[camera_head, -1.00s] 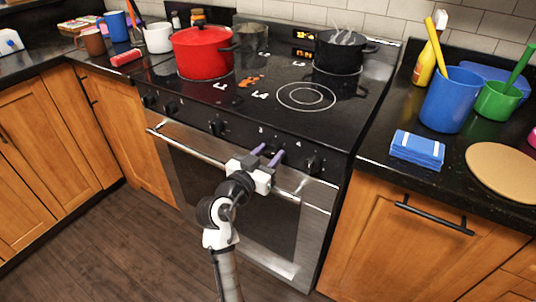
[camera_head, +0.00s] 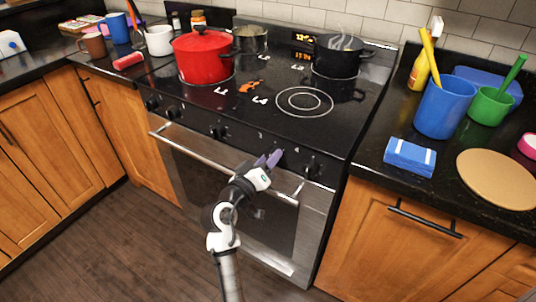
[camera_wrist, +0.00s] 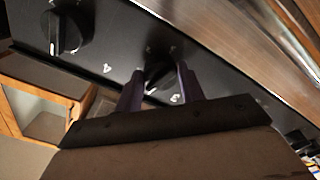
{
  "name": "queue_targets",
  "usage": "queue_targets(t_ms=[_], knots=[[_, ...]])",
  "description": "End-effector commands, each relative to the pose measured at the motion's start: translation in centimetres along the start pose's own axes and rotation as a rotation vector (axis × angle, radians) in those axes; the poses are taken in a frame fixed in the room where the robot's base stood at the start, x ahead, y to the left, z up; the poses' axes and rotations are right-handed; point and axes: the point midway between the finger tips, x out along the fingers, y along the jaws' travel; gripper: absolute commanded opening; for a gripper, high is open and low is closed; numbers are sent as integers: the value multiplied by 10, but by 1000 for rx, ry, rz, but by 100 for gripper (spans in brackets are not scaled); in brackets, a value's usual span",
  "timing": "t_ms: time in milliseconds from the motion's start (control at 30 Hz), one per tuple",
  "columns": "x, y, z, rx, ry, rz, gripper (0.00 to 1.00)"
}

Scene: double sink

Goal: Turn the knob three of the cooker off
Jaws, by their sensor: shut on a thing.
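The cooker (camera_head: 215,185) is black with a steel oven door and a row of black knobs along its front panel. My gripper (camera_head: 269,158) is at the third numbered knob, left of knob four (camera_head: 312,168). The fingers largely hide knob three in the head view. The wrist view shows knob three (camera_wrist: 157,77) between the two purple fingers of my gripper (camera_wrist: 160,71), which are shut on it from both sides. A neighbouring knob (camera_wrist: 66,31) shows at upper left there, clear of the fingers.
The oven handle (camera_head: 190,148) runs just below the knobs, close to my gripper. A red pot (camera_head: 203,58) and a steaming black pot (camera_head: 337,60) stand on the hob. A blue cup (camera_head: 444,108) and blue sponge (camera_head: 410,157) are on the right counter.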

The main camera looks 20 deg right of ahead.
Motion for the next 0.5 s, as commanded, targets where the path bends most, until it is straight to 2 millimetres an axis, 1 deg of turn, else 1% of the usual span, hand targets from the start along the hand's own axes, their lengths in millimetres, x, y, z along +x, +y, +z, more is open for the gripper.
queue_targets(t_ms=[200,500], knots=[[0,2,-2,-162,-1,-1,16],[0,0,-1,-294,1,-2,16]])
